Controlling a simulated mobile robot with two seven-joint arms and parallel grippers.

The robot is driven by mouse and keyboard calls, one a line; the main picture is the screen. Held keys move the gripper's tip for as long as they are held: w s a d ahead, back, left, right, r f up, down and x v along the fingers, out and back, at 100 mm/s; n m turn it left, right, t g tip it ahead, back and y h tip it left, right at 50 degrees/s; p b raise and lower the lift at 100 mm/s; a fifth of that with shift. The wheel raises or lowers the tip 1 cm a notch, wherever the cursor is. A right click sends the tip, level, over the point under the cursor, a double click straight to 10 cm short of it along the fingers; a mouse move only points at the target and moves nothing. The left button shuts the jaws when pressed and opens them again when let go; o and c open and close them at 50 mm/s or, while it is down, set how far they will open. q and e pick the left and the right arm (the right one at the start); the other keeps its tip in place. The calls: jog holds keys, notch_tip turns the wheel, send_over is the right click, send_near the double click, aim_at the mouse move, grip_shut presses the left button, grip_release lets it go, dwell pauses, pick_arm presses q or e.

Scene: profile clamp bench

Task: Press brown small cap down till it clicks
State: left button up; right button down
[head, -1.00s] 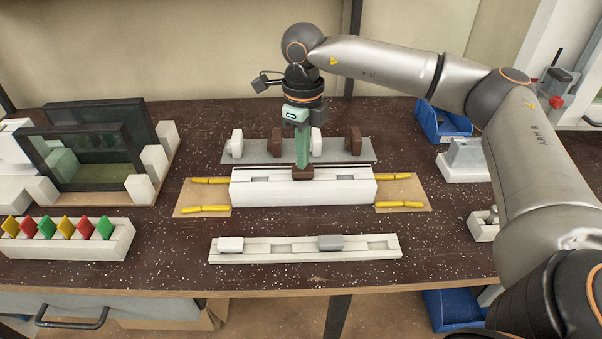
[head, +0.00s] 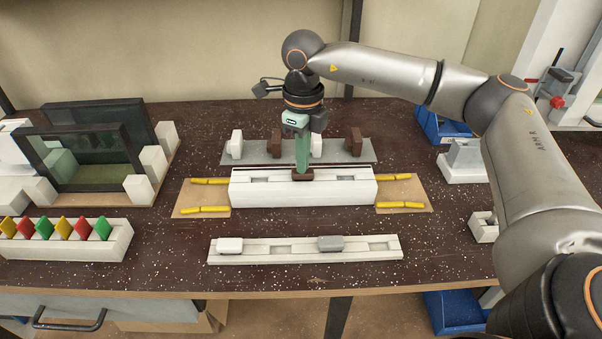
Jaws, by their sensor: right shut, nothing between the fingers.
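The brown small cap (head: 302,175) sits on top of the long white profile block (head: 340,192), near its middle. My right gripper (head: 302,168) points straight down. Its green fingers are shut with nothing between them, and their tips are on or just above the cap's top; I cannot tell whether they touch. The fingertips hide part of the cap. I cannot tell how deep the cap sits in the slot. My left gripper is not in view.
Behind the block, a grey strip (head: 235,155) carries white and brown pieces. In front, a white rail (head: 290,256) holds a white cap (head: 230,245) and a grey cap (head: 331,243). Yellow clamps flank the block. Dark framed panels (head: 85,150) stand at left.

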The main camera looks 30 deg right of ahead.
jog(key=shift+f, duration=0.2)
jog(key=shift+r+p, duration=2.75)
jog(key=shift+r, duration=0.9)
jog(key=shift+s+f, duration=0.1)
